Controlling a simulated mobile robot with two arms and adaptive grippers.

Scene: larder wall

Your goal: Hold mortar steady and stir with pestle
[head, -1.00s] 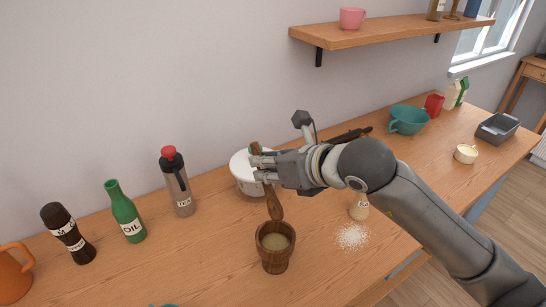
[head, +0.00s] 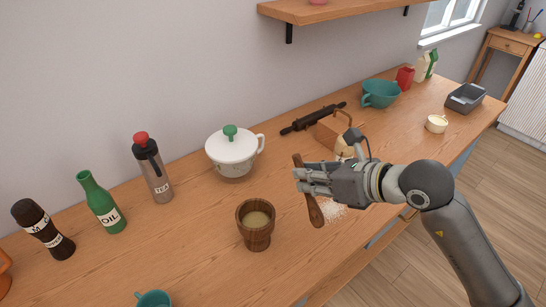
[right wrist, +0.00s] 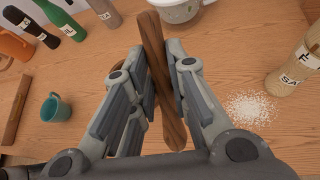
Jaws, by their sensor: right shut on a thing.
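The wooden mortar (head: 257,237) stands upright on the counter in the head view, with pale greenish contents inside. My right gripper (head: 303,181) is shut on the wooden pestle (head: 314,211), to the right of the mortar and apart from it. The pestle is tilted, its thick end pointing down. In the right wrist view the pestle (right wrist: 151,35) runs between both fingers of the right gripper (right wrist: 156,72). There the mortar is mostly hidden behind the left finger. My left gripper is not in view.
White grains (head: 334,212) lie spilled beside the pestle. A white lidded pot (head: 232,158) stands behind the mortar. An oil bottle (head: 106,209), a pepper mill (head: 45,233) and a tea flask (head: 156,175) stand left. A teal cup (head: 154,299) is at the front edge.

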